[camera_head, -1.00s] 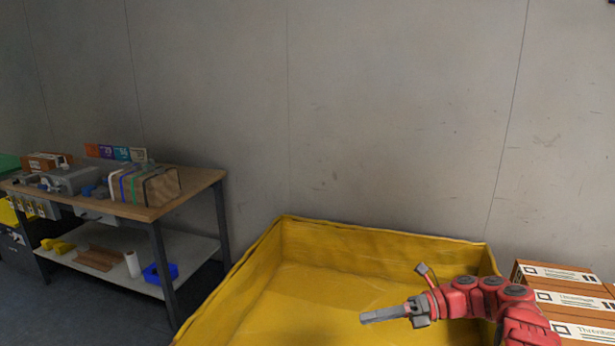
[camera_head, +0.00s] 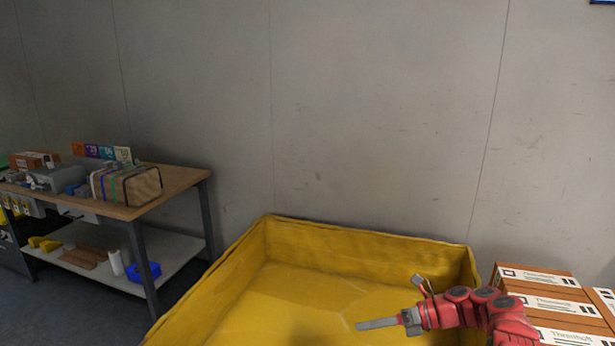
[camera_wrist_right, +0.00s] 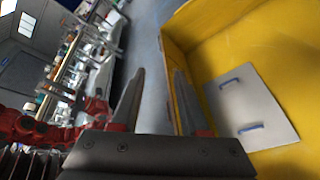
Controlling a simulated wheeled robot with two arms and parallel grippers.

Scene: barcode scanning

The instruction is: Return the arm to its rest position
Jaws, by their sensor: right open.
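My right arm is red and comes in from the lower right in the head view. Its right gripper (camera_head: 378,324) is in front of and above the yellow bin (camera_head: 368,236), pointing left. In the right wrist view the right gripper (camera_wrist_right: 158,98) shows two grey fingers apart with nothing between them. My left gripper is in neither view.
Brown labelled boxes (camera_head: 540,286) are stacked right of the bin, close to my right arm. A workbench (camera_head: 172,186) with packages stands at the left. In the wrist view a grey panel with two blue handles (camera_wrist_right: 248,108) lies at the right.

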